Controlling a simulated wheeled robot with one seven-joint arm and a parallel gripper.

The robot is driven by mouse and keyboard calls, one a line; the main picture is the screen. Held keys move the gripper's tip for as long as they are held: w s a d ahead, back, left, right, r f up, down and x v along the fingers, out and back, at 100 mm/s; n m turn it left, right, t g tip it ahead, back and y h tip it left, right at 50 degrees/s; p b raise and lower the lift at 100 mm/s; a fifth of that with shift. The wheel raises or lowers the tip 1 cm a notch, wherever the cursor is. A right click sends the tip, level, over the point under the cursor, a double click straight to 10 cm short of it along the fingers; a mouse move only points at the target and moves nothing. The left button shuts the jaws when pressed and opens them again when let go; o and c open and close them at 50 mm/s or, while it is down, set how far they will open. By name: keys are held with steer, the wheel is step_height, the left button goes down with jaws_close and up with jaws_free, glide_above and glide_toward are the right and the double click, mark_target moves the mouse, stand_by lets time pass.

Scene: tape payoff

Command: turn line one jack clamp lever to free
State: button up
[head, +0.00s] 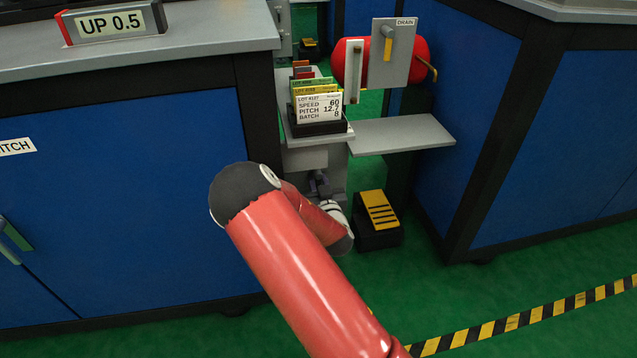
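No lever marked as the line one jack clamp lever can be made out. A small dark grey fitting (319,184) shows low on the grey stand, just past my arm; whether it is part of a clamp I cannot tell. A yellow handle (388,46) sits on a grey plate labelled DRAIN (402,66), in front of a red tank (350,55). My red arm reaches up from the bottom and bends back right in front of the stand. My gripper's fingers are not visible; the arm hides what lies behind its far end.
A stand with a card rack (318,115) and a grey shelf (402,136) rises between two blue cabinets (110,200) (560,150). A yellow-topped black pedal (378,215) is on the green floor. Striped tape (520,320) crosses the lower right; floor there is otherwise clear.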

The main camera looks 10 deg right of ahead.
jaws_close()
